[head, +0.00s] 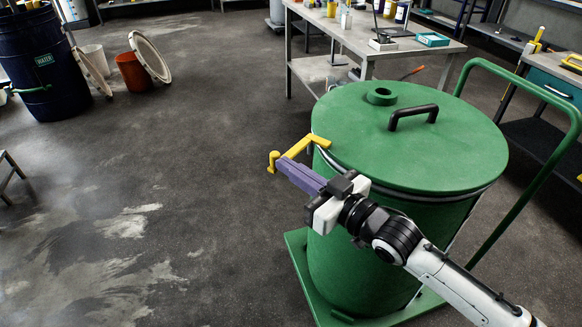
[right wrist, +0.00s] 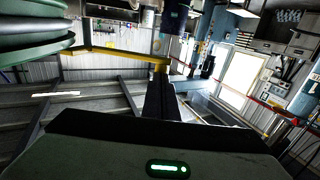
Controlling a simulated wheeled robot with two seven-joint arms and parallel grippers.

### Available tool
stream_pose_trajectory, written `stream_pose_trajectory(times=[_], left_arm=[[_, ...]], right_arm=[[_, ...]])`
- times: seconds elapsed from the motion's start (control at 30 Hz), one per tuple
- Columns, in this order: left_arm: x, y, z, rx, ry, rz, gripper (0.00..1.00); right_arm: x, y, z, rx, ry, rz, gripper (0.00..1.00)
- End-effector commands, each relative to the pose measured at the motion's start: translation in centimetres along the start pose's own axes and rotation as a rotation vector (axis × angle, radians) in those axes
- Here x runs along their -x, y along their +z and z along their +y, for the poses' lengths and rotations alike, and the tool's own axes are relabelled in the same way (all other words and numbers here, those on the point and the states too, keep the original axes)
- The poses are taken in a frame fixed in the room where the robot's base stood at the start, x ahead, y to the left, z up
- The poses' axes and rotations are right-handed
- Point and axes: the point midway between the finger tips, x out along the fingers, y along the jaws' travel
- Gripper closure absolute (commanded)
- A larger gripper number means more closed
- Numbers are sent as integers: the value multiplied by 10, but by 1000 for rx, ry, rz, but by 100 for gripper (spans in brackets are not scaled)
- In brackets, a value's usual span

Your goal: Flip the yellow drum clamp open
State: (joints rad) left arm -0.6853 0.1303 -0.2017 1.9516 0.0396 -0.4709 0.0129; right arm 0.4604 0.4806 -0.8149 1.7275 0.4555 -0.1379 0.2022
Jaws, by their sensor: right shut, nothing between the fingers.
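The yellow drum clamp (head: 306,147) sits at the left rim of the green drum (head: 350,240), under the edge of its green lid (head: 440,150). Its arm sticks out to the left, away from the drum, and ends in a short upright knob. In the right wrist view the yellow clamp (right wrist: 120,52) runs from the drum edge (right wrist: 35,35) to the fingertips. My right gripper (head: 282,164) is shut, with its purple fingers right at the clamp's outer end. I cannot tell whether they touch it. My left gripper is in neither view.
The drum stands on a green cart (head: 300,262) with a tall tube handle (head: 540,90) at right. A workbench (head: 370,45) with bottles stands behind. A dark blue barrel (head: 40,65) and an orange bucket (head: 131,72) are far left. The floor left of the drum is clear.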

Motion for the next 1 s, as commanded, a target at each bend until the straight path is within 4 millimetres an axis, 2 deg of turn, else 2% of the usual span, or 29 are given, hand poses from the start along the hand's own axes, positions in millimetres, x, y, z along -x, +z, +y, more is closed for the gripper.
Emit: stream_pose_trajectory(times=[0.3, 0.57, 0.63, 0.8, 1.0], left_arm=[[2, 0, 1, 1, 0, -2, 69], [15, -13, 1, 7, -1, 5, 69], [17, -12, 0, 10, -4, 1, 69], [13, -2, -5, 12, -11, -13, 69], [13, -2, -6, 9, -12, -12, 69]], right_arm=[[-1, -1, -2, -1, 4, 2, 100], [-16, -6, -10, -8, 93, 7, 100], [-23, -4, -11, -10, 119, 1, 100], [-57, -1, -16, -1, 118, 1, 100], [-68, -1, -17, 0, 116, 0, 100]])
